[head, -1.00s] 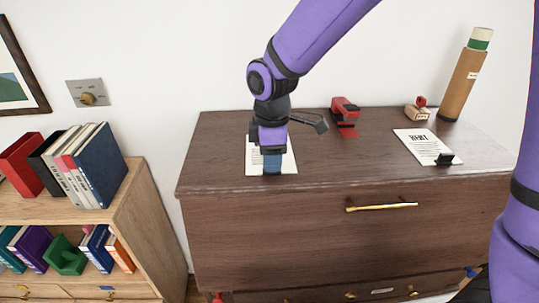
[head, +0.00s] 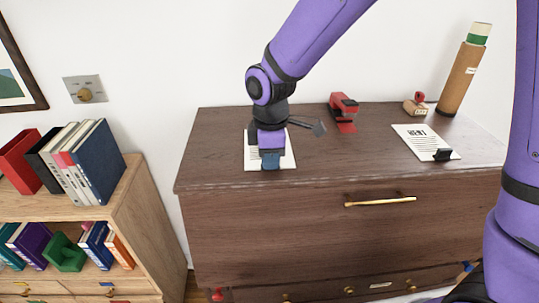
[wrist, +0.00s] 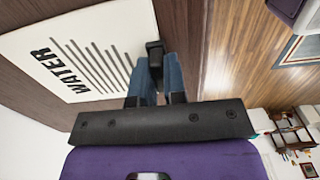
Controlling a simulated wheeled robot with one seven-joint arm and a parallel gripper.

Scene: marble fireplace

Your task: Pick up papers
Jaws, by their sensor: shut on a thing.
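A white sheet of paper headed WATER (wrist: 85,55) lies on the dark wooden dresser top, and it also shows in the head view (head: 252,155). A black clip (wrist: 154,50) sits on its edge. My gripper (wrist: 156,80) points down at the sheet's front edge, with its blue fingers shut on the black clip. In the head view my gripper (head: 271,162) covers part of the sheet and the clip. A second white sheet (head: 418,138), its heading apparently RENT, lies at the right of the dresser with its own black clip (head: 446,155).
A red stapler-like object (head: 343,112), a small stamp (head: 415,104) and a cardboard tube (head: 463,75) stand along the back of the dresser (head: 320,160). A lower bookshelf (head: 150,210) with books is at the left. The dresser's middle is clear.

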